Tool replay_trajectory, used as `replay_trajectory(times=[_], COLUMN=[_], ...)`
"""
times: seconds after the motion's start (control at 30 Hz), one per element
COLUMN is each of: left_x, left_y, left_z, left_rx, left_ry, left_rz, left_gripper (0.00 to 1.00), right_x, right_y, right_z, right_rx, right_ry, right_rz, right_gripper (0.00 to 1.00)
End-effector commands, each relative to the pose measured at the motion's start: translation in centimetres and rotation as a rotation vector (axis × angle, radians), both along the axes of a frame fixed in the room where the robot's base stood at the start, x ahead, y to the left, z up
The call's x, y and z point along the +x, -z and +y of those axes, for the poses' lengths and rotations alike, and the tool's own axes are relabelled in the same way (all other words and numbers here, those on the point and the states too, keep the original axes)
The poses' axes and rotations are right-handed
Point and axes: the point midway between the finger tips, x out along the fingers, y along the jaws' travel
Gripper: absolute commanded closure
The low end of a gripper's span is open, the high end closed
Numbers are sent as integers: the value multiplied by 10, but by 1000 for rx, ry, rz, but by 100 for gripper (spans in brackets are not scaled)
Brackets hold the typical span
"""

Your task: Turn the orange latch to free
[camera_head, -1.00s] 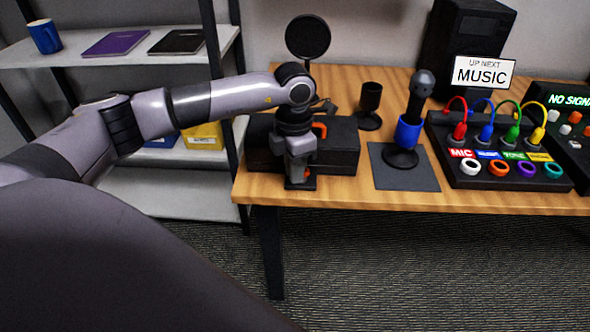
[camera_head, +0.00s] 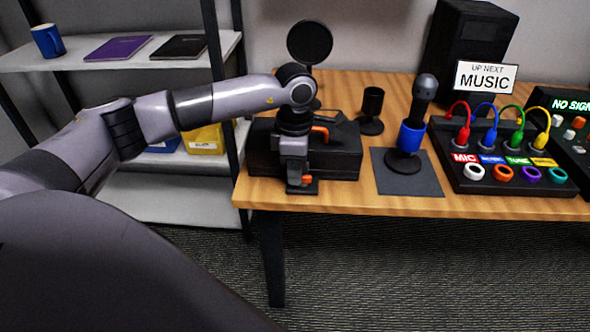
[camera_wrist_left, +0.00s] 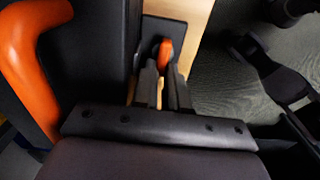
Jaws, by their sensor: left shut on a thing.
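The orange latch (camera_head: 307,180) is on the front of a black case at the table's front left. It also shows in the left wrist view (camera_wrist_left: 166,50), between my fingertips, on a dark plate (camera_wrist_left: 178,28). My left gripper (camera_head: 300,182) points down in front of the case (camera_head: 345,160). In the left wrist view, my left gripper (camera_wrist_left: 163,75) is closed on the latch, and its fingers cover part of it. The case has an orange handle (camera_head: 320,133) on top, large at the left of the wrist view. My right gripper is not in view.
A blue-banded microphone (camera_head: 411,135) stands on a dark mat (camera_head: 420,185) right of the case. A small dark cup-shaped stand (camera_head: 372,105) is behind it. A black mixer panel (camera_head: 470,178) with coloured cables is farther right. A shelf (camera_head: 170,210) stands left of the table.

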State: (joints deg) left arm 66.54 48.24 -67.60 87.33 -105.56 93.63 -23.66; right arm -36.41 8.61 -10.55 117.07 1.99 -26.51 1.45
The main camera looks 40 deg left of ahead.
Motion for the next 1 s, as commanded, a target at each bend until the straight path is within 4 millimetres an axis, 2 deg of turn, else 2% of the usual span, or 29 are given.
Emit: replay_trajectory(times=[0.33,0.37,0.4,0.43,1.0], left_x=[1,1,1,1,2], left_y=[-1,-1,-1,-1,-1], left_z=[0,0,0,-1,1], left_rx=[-1,-1,-1,-1,1], left_ry=[5,5,5,5,0], left_rz=[-4,-4,-4,-3,-6], left_gripper=[100,78,65,62,62], right_x=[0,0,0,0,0], right_y=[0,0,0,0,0], right_z=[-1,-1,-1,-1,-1], right_rx=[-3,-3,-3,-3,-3], right_ry=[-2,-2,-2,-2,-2], right_rz=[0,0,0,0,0], right_gripper=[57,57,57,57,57])
